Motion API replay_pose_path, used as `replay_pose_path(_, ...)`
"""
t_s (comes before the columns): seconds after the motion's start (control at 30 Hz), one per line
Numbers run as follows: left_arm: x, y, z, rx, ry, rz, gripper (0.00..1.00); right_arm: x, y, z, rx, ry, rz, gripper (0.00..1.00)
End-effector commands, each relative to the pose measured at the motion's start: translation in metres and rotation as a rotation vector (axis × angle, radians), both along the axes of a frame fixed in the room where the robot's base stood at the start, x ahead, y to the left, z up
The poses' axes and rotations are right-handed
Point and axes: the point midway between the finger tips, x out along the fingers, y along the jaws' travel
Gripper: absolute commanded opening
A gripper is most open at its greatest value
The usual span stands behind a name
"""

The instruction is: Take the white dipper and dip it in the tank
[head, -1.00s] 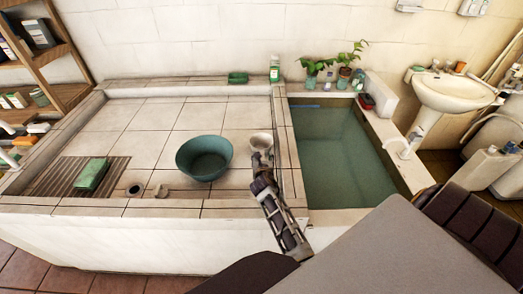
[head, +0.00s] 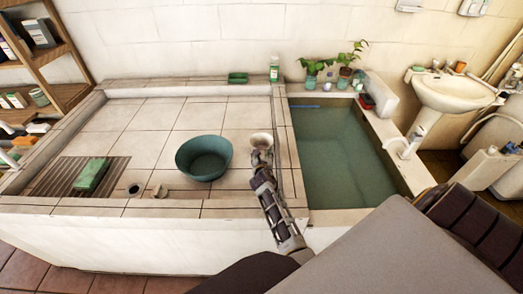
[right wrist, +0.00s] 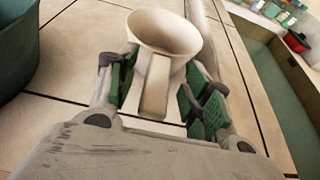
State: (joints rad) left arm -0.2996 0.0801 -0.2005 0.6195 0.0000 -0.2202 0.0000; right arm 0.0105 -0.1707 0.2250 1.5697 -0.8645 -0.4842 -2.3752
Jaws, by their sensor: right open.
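The white dipper (head: 261,139) stands on the tiled surface just left of the tank, its cup opening upward. In the right wrist view the dipper (right wrist: 165,33) has its handle pointing toward my right gripper (right wrist: 160,85). The gripper's green-padded fingers are apart, one on each side of the handle, and do not appear closed on it. In the head view my right gripper (head: 260,160) is right at the near side of the dipper. The tank (head: 340,165) is full of greenish water. My left gripper is not in view.
A teal basin (head: 204,157) stands left of the dipper. A ledge (head: 287,150) separates the tiled surface from the tank. Potted plants (head: 315,75) and bottles line the back ledge. A green block (head: 91,174) lies on a slatted mat at the left.

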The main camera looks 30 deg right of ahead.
Motion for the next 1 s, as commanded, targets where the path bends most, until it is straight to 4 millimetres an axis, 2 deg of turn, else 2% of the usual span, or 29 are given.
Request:
replay_pose_path(0.4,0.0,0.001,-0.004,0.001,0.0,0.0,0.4,0.022,-0.012,-0.012,-0.001,0.0,0.0,0.5)
replay_pose_path(0.93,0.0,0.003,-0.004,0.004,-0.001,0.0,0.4,0.023,-0.013,-0.012,0.0,0.0,0.0,0.5)
replay_pose_path(1.0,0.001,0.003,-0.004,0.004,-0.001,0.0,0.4,0.023,-0.013,-0.013,0.0,0.0,0.0,0.41)
